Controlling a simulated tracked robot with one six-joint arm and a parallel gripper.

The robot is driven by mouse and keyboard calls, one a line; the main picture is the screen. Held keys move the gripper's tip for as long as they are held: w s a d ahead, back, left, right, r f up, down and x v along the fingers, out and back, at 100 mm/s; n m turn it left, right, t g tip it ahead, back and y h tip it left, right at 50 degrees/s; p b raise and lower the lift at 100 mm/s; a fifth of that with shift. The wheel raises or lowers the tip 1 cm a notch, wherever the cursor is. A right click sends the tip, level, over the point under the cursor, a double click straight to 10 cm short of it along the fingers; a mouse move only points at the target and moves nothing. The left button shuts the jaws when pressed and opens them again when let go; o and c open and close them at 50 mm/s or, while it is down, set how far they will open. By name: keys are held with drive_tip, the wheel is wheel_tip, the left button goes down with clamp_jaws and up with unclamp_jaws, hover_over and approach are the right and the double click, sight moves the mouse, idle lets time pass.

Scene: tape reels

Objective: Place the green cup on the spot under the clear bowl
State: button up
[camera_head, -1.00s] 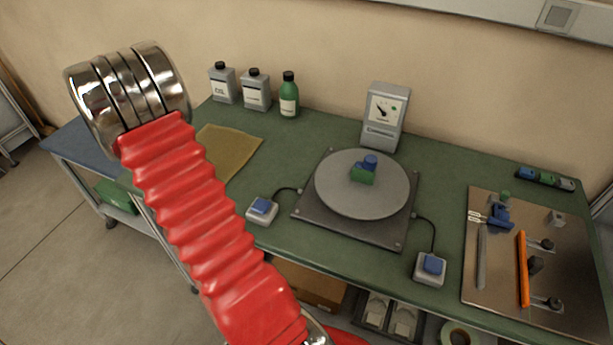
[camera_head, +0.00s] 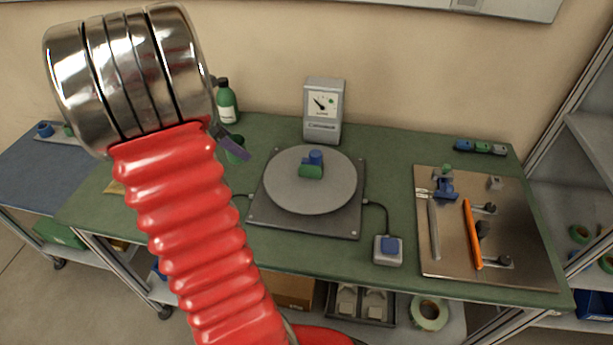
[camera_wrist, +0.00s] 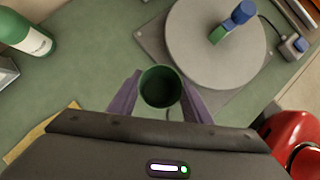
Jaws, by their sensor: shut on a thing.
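The green cup (camera_wrist: 160,88) is held between the two purple-grey fingers of my gripper (camera_wrist: 160,98) in the wrist view, its open mouth facing the camera. In the head view the cup (camera_head: 238,152) and one finger of my gripper (camera_head: 233,147) show just right of my red arm, left of the round grey turntable (camera_head: 290,195). Whether the cup touches the bench is unclear. I cannot make out a clear bowl or a marked spot in these views.
A green block (camera_head: 310,172) and a blue cylinder (camera_head: 316,157) sit on the turntable. A meter (camera_head: 322,112) stands behind it, a green bottle (camera_head: 227,103) behind the cup. A switch box (camera_head: 388,250) and tool tray (camera_head: 490,270) lie right. Bench surface around the cup is clear.

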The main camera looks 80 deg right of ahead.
approach(253, 179)
drive_tip(key=shift+s+d, duration=0.7)
drive_tip(key=shift+s, duration=0.25)
drive_tip(key=shift+f, duration=1.8)
drive_tip(key=shift+f, duration=0.1)
drive_tip(key=o, duration=1.1)
drive_tip(key=shift+c, duration=0.2)
drive_tip(key=v, duration=1.2)
